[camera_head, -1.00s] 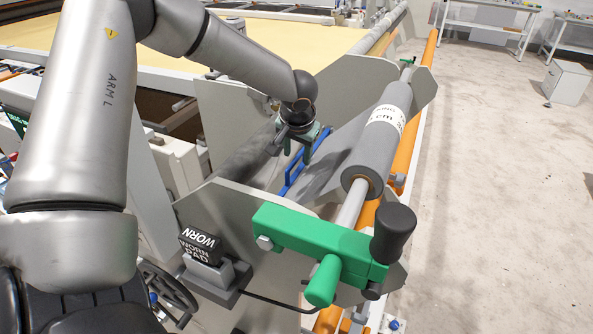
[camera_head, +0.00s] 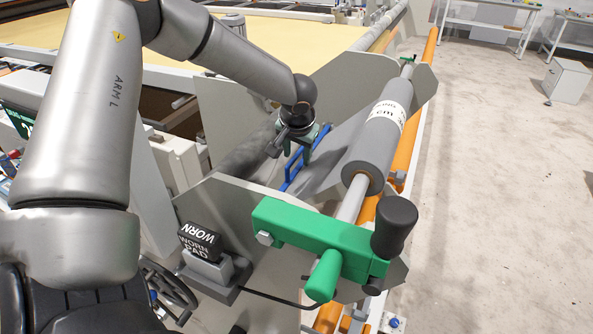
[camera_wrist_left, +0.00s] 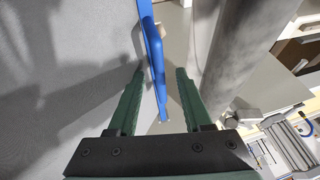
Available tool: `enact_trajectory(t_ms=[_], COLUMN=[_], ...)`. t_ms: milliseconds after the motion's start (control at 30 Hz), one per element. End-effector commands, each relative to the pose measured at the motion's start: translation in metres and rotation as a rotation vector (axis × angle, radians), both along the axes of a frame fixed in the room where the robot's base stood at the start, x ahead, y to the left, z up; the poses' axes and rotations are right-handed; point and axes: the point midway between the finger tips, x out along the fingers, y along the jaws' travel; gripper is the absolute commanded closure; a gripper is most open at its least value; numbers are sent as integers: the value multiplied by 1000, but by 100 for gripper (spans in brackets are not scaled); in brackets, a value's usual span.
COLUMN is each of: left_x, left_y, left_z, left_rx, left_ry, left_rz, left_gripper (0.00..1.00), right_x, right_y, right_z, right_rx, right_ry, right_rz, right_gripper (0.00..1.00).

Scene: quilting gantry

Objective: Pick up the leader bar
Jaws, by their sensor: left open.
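The leader bar appears to be the thin blue bar (camera_head: 291,172) against the grey cloth, between the metal side plates and left of the grey roll. My left gripper (camera_head: 297,151) is just above its far part, pointing down, and hides some of it. In the left wrist view, the green fingers of the left gripper (camera_wrist_left: 161,72) are apart, and the blue bar (camera_wrist_left: 154,50) runs between them in the picture. No grip on the bar shows. I cannot tell how far the bar is from the fingertips in depth. My right gripper is not in view.
The grey roll (camera_head: 377,147) lies right of the gripper. A green crank arm (camera_head: 310,231) with a black knob stands at the near end. A grey roller (camera_wrist_left: 232,50) runs close beside the bar. A worn pad block (camera_head: 200,241) sits on the near plate.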

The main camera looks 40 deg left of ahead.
Motion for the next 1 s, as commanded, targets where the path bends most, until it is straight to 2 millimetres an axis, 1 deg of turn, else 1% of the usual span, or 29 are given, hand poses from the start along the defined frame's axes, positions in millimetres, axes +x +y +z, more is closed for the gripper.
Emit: enact_trajectory(t_ms=[200,233,600,667,1000], left_x=[0,0,0,0,0], left_y=[0,0,0,0,0], left_z=[0,0,0,0,0], left_rx=[0,0,-1,-1,-1], left_ry=[0,0,0,0,0], left_rz=[0,0,1,1,1], left_gripper=[50,52,94,100,100], right_x=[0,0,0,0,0], right_y=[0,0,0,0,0], right_z=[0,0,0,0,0], right_rx=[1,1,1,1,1], right_ry=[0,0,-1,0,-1], right_rz=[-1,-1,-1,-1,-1], right_gripper=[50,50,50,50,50])
